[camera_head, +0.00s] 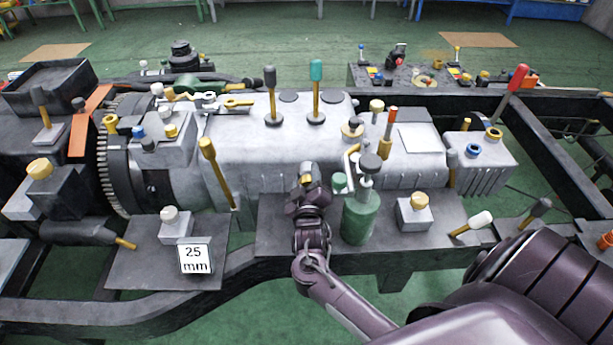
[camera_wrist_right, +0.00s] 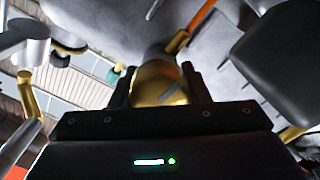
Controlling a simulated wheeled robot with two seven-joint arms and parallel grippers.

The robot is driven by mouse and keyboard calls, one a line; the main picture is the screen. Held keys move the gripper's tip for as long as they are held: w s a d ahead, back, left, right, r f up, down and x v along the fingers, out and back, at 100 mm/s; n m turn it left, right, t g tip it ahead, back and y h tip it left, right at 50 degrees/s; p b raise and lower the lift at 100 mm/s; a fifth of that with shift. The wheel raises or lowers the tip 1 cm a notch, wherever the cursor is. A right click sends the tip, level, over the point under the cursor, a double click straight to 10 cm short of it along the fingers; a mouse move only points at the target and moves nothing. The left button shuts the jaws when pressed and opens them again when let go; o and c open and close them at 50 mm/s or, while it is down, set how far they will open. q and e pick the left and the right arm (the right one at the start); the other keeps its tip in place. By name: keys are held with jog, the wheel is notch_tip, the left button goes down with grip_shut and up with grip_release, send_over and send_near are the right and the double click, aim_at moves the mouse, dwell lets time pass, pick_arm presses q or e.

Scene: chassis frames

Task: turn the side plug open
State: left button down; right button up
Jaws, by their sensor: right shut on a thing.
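The side plug (camera_wrist_right: 160,84) is a brass, rounded knob in the right wrist view, set against the grey casing. My right gripper (camera_wrist_right: 158,92) has its two dark fingers on either side of the plug and is shut on it. In the head view my right gripper (camera_head: 307,184) reaches the near side of the grey gearbox casing (camera_head: 260,150). My left gripper is not in view.
A green bottle-like canister (camera_head: 360,217) stands just right of my right gripper. A grey block with a yellow cap (camera_head: 414,213) is further right. A "25 mm" sign (camera_head: 195,259) and a brass lever (camera_head: 215,172) are to the left.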

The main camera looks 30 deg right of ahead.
jog(key=o, duration=1)
jog(key=v, duration=0.8)
jog(key=shift+d+b, duration=0.1)
jog(key=shift+b, duration=0.25)
jog(key=shift+w, duration=0.1)
